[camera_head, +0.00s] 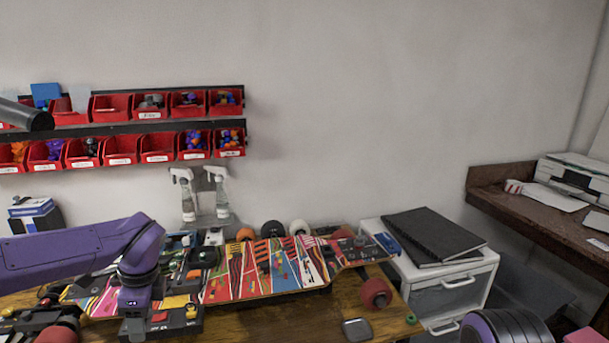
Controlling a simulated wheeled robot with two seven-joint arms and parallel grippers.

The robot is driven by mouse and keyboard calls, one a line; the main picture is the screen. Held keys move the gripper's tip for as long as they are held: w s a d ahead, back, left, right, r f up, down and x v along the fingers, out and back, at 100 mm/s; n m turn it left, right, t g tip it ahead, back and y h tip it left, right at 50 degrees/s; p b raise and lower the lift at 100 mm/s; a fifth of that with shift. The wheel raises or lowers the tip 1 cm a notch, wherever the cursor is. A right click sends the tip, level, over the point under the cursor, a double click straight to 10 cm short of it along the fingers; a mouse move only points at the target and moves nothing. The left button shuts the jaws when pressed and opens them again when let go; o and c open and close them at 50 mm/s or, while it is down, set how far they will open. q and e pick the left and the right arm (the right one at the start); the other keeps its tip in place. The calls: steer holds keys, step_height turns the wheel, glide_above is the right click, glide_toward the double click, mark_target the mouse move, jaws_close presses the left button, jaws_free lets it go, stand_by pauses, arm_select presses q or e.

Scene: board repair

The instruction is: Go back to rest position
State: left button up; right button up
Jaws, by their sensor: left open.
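My left arm comes in from the left and its purple wrist bends down over the workbench (290,322). My left gripper (163,322), dark, is at the wrist's lower end, near the left part of the skateboard and the bottom picture edge. It is open; I see nothing held in it, though its fingertips are hard to make out. The skateboard (240,274), with a colourful patterned deck, lies across the bench, partly hidden by my left arm. A purple ribbed part of mine shows at the bottom right; my right gripper is not in view.
Red bins (158,148) hang in two rows on the wall. Two spray bottles (186,195) stand behind the board. A dark red wheel (376,293) and a small grey item (357,329) are at the bench's right. A white drawer cabinet (455,284) bears black notebooks (434,236).

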arm_select(q)
steer(key=s+a+f+m+t+y, duration=0.1)
steer(key=s+f+m+t+y, duration=0.2)
steer(key=f+m, duration=0.8)
steer(key=s+a+f+m+y, duration=0.1)
steer(key=s+f+m+y, duration=0.35)
steer(key=f+m, duration=0.6)
steer(key=s+d+f+m+h, duration=0.1)
steer(key=s+f+m+h, duration=0.1)
steer(key=s+m, duration=0.5)
steer(key=s+d+f+m+h, duration=0.2)
steer(key=s+f+m, duration=0.3)
steer(key=s+m, duration=0.3)
steer(key=s+d+f+m+h, duration=0.1)
steer(key=s+m, duration=0.6)
steer(key=m, duration=0.7)
step_height(320, 180, down, 2)
steer(key=shift+s+d+f+t+h, duration=0.2)
steer(key=shift+s+d+t+h, duration=0.15)
steer(key=shift+h, duration=0.4)
